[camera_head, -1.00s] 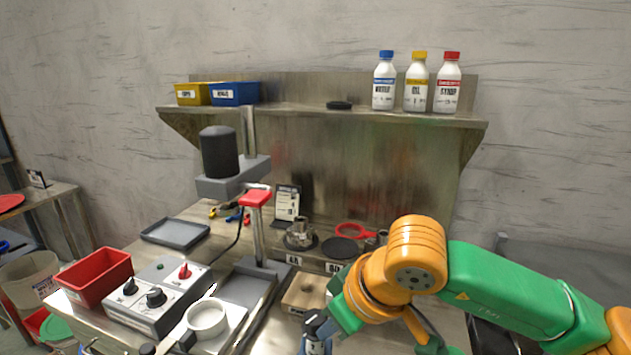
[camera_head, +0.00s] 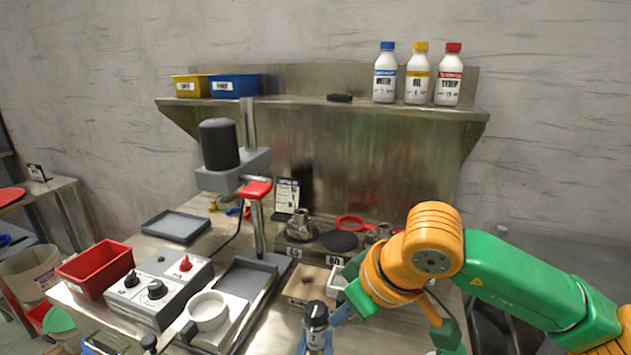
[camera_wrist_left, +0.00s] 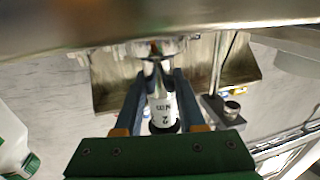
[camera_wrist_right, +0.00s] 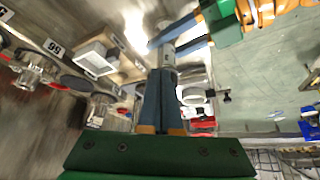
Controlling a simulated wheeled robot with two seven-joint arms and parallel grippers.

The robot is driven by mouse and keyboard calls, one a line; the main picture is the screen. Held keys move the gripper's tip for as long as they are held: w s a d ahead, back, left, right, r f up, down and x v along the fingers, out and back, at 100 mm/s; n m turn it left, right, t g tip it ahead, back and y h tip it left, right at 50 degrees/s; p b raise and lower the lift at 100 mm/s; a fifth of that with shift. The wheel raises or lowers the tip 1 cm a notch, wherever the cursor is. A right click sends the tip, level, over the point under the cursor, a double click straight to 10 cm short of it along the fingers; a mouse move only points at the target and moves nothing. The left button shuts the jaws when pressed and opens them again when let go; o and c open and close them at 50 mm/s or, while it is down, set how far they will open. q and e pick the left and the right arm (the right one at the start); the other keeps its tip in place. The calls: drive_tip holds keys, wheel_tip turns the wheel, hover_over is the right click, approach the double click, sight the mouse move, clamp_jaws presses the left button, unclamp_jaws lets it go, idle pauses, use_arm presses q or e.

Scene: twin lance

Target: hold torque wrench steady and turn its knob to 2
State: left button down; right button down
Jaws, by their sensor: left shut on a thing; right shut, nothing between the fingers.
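The torque wrench (camera_head: 317,318) shows a dark upper end and a pale label at the bottom of the head view. My left gripper (camera_wrist_left: 160,78) is shut on the wrench. The label (camera_wrist_left: 163,108) between its fingers carries a 2 and unit letters, with a shiny metal part beyond. My right gripper (camera_head: 338,313) comes in from the right beside the wrench's upper end. In the right wrist view, my right gripper (camera_wrist_right: 167,76) is shut and empty, its tips close to the wrench's grey body (camera_wrist_right: 168,54). Contact and the knob's setting cannot be told.
A control box with knobs (camera_head: 140,305), a white round cup (camera_head: 208,310) and a red bin (camera_head: 95,270) stand at left. A press (camera_head: 235,170) stands behind them. Bottles (camera_head: 418,80) are on the shelf.

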wheel_tip(320, 180, up, 6)
drive_tip(key=shift+f, duration=0.1)
use_arm(q)
drive_tip(key=shift+c, duration=2.1)
unclamp_jaws()
